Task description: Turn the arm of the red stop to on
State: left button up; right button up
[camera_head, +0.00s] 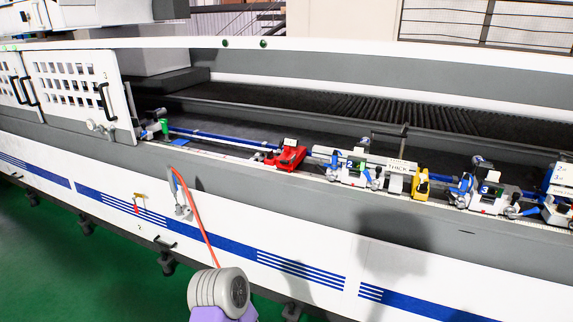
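The red stop (287,157) sits on the machine's rail, left of the middle of the row of fixtures. It has a small white tag on top, and a small dark and red part sticks out at its left. The position of its arm is too small to tell. A rounded grey part with a purple section, likely a piece of my own arm, shows at the bottom centre, in front of the machine and well below the red stop. No gripper fingers show in this view.
White and blue clamps (356,171) stand right of the red stop, with a yellow stop (420,184) beyond them. A perforated white door (82,90) with black handles is at the left. An orange hose (196,215) hangs on the machine front. Green floor (60,260) is clear at lower left.

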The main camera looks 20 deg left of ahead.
aim_at(289, 160)
jog(key=u, duration=0.9)
jog(key=k, duration=1.2)
jog(key=u, duration=1.2)
jog(key=i, duration=2.45)
jog(key=z, duration=1)
